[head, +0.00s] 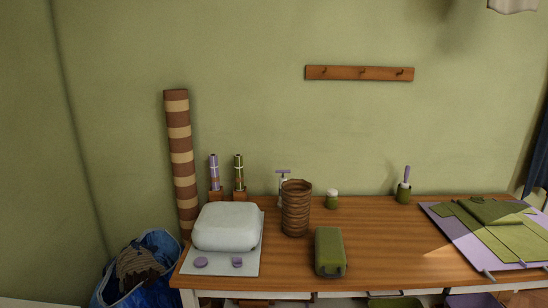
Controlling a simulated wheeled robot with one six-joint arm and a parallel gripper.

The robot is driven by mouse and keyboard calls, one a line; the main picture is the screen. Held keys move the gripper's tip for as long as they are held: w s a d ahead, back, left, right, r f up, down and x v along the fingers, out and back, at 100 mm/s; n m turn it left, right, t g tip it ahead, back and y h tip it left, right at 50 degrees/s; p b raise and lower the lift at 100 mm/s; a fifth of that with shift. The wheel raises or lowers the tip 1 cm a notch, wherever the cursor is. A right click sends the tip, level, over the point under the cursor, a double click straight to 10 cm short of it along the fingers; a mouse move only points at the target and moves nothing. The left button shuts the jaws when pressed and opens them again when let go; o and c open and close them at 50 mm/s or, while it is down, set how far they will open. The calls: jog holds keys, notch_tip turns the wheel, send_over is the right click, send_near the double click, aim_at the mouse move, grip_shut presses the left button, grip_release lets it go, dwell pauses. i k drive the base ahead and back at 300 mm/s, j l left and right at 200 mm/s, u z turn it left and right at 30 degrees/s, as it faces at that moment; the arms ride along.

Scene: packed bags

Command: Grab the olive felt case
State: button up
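An olive case (329,252), an oblong block with rounded edges, lies on the wooden table (390,240) near its front edge, right of the brown ribbed vase. Its short end faces me and shows a small dark detail. I take it for the olive felt case, though its material is hard to tell at this size. Nothing covers it. My gripper is not in view.
A brown ribbed vase (296,210) stands close behind and left of the case. A pale rounded box (226,227) sits on a light mat (222,268) at left. A lilac mat (445,222) with olive pieces lies at right. The table right of the case is clear.

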aim_at(331, 259)
jog(key=k+l, duration=0.15)
jog(key=k, duration=0.25)
jog(key=k+j, duration=0.2)
jog(key=k, duration=0.25)
jog(key=i+j+z, duration=0.3)
jog(key=i+j, duration=0.15)
jog(key=i, duration=0.4)
jog(key=i+j+z, duration=0.35)
jog(key=i+j, duration=0.3)
jog(key=i, duration=0.1)
